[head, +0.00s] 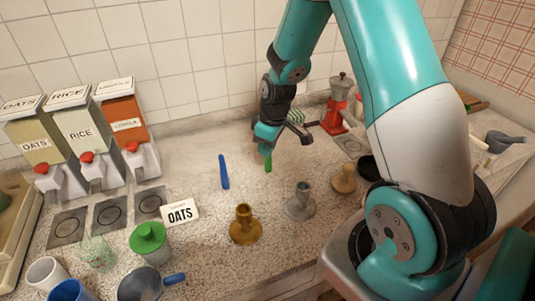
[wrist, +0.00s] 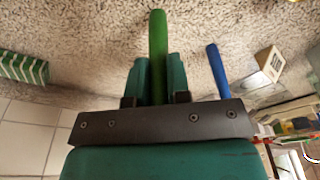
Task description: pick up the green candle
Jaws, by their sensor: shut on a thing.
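The green candle (head: 268,164) shows below my gripper (head: 266,146) over the back middle of the counter. In the wrist view the candle (wrist: 157,35) stands between the two teal fingers of my gripper (wrist: 158,78), which are shut on it.
A blue candle (head: 224,172) lies left of my gripper. Brass (head: 244,228), silver (head: 299,204) and tan (head: 343,180) holders stand in front.

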